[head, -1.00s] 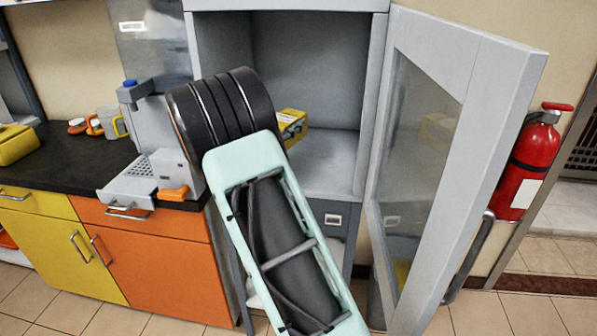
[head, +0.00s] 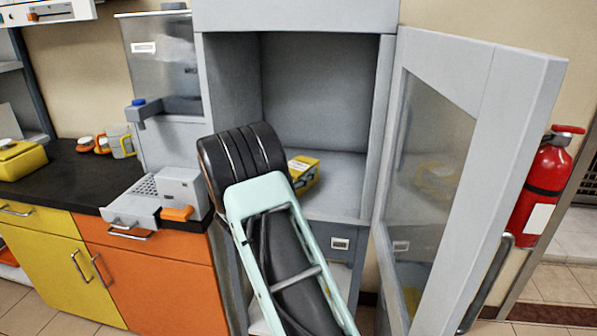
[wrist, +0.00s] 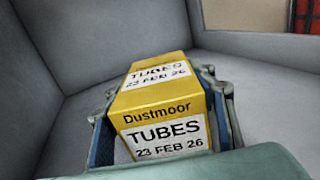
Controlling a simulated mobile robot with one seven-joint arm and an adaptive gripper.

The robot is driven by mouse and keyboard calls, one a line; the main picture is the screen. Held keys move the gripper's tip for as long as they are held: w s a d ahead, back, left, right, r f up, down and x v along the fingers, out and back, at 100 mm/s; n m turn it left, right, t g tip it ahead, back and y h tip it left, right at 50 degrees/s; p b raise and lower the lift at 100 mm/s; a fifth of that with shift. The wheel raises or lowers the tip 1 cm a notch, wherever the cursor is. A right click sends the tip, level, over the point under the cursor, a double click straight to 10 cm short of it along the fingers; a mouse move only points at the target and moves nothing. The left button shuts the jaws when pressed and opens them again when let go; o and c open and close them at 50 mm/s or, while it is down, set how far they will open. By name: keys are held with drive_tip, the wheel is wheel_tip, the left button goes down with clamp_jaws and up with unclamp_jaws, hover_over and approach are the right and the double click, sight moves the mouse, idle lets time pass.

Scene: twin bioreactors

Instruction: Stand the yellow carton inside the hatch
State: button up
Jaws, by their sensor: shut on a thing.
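The yellow carton (head: 305,173) is inside the open hatch (head: 345,205), at the left part of its floor area, partly hidden behind my arm in the head view.
The hatch door (head: 470,160) stands open at the right, with a red fire extinguisher (head: 543,185) behind it. A grey dispenser machine (head: 172,190) stands close at left on the black counter (head: 75,180). The hatch floor right of the carton is clear.

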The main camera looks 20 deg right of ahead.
drive_tip(key=o, duration=1.3)
drive_tip(key=shift+c, duration=0.2)
drive_tip(key=shift+r, duration=0.15)
drive_tip(key=v, duration=1.2)
drive_tip(key=shift+a, duration=0.1)
